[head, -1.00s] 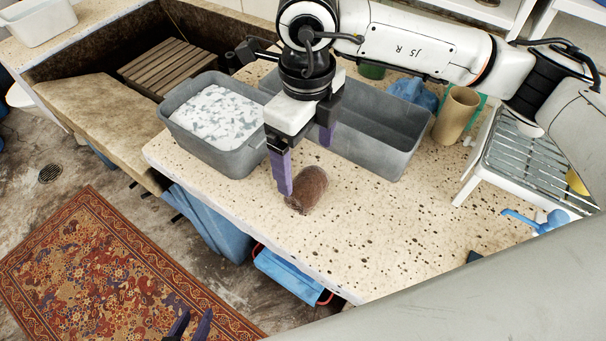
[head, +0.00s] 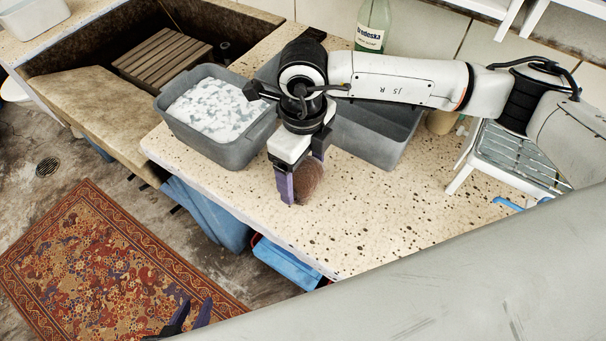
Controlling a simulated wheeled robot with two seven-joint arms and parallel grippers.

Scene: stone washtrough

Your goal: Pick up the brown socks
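The brown socks (head: 310,184), a rounded fuzzy brown bundle, are near the front edge of the speckled stone counter (head: 390,215). My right gripper (head: 302,182) is down at the socks. One purple finger stands at their left side; the other is mostly hidden behind them. The socks appear to be between the fingers, but I cannot tell whether the fingers grip them or whether they are clear of the counter. My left gripper (head: 191,314) shows at the bottom edge, its two dark purple fingertips apart and empty over the floor.
A grey basin of foamy water (head: 235,153) stands left of the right gripper. A second grey basin (head: 385,152) is behind it.

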